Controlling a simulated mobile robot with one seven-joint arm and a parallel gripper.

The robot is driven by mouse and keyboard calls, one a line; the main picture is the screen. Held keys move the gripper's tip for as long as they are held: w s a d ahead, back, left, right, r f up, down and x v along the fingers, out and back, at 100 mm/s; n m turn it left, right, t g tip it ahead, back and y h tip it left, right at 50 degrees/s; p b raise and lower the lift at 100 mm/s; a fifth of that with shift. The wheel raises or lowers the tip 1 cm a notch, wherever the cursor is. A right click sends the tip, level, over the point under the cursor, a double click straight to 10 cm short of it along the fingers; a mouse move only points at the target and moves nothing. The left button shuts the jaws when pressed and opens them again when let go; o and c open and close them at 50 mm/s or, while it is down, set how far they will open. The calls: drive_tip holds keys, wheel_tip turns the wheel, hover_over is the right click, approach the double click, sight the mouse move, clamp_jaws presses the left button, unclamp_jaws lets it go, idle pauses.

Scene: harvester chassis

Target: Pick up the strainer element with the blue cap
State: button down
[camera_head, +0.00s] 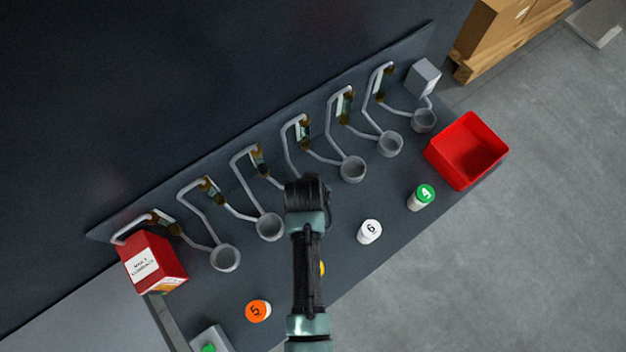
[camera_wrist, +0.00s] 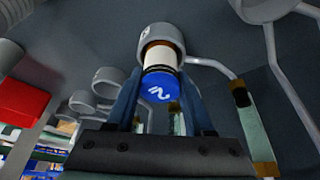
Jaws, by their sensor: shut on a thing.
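The strainer element with the blue cap (camera_wrist: 161,87), marked 2, shows in the wrist view with its pale body (camera_wrist: 161,57) beyond the cap. My gripper (camera_wrist: 160,90) has a finger on each side of it and is shut on it. The far end of the body is inside or right against a grey ring-shaped cup (camera_wrist: 154,33); I cannot tell how deep it sits. In the head view my arm hides the element, its cup and my fingertips.
Several grey cups (camera_head: 352,168) on bent pipes line the dark panel. Orange (camera_head: 258,310), white (camera_head: 369,231) and green (camera_head: 422,196) capped elements stand along the front, with a yellow cap (camera_head: 322,268) partly hidden. A red bin (camera_head: 467,150) is right, a red box (camera_head: 152,262) left.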

drive_tip(key=shift+r, duration=0.1)
wheel_tip(320, 180, up, 15)
drive_tip(key=p, duration=0.4)
drive_tip(key=shift+p, duration=0.4)
